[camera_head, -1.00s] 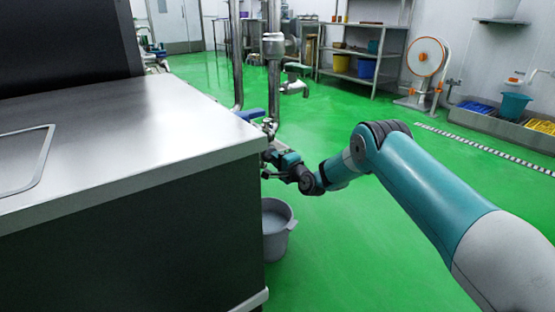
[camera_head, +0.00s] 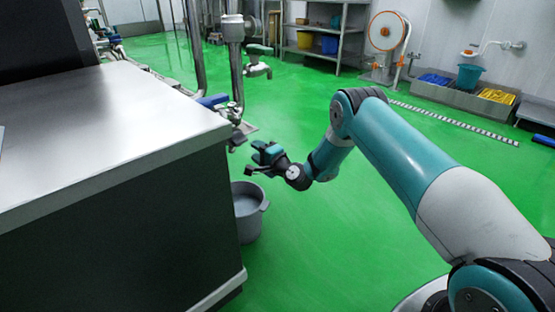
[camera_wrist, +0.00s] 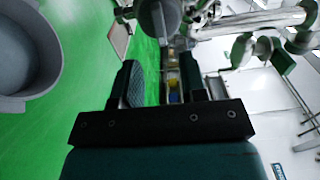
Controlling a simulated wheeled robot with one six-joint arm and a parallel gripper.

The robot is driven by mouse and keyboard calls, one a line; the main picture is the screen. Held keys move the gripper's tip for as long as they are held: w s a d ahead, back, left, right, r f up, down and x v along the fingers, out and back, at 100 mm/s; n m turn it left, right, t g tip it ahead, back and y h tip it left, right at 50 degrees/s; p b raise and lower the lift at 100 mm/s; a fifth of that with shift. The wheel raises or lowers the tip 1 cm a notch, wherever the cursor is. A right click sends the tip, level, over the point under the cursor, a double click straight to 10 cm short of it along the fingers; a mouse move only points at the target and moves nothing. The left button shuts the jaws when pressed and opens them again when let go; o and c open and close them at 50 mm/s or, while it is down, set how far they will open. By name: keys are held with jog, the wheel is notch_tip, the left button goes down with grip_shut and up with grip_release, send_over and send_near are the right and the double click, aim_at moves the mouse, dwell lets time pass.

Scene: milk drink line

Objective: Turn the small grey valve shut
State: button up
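My gripper (camera_head: 252,158) is open and empty, to the right of the counter's corner and above the grey bucket. In the wrist view both dark fingers stand apart (camera_wrist: 160,84) with nothing between them. A cluster of small metal fittings (camera_head: 235,113) sits on the pipework behind the counter corner, up and left of my gripper and apart from it. Pipe fittings also show ahead of the fingers in the wrist view (camera_wrist: 207,12). I cannot clearly pick out the small grey valve or its handle position.
The steel counter (camera_head: 110,125) fills the left side. A blue handle (camera_head: 212,101) and a green-handled tap (camera_head: 258,62) are on nearby pipes. The grey bucket (camera_head: 246,212) stands on the floor; it shows in the wrist view (camera_wrist: 25,60).

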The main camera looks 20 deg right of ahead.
jog(key=b+v, duration=0.4)
jog(key=v, duration=0.3)
jog(key=shift+s+d+f, duration=0.3)
jog(key=shift+d+f, duration=0.05)
jog(key=shift+s+b, duration=0.1)
jog(key=shift+b, duration=0.65)
jog(key=shift+s+d+r+b, duration=0.15)
jog(key=shift+s+b, duration=0.45)
jog(key=shift+b, duration=1.35)
jog(key=shift+s+d+r+b, duration=0.15)
jog(key=shift+s+b, duration=0.45)
jog(key=shift+b, duration=1.35)
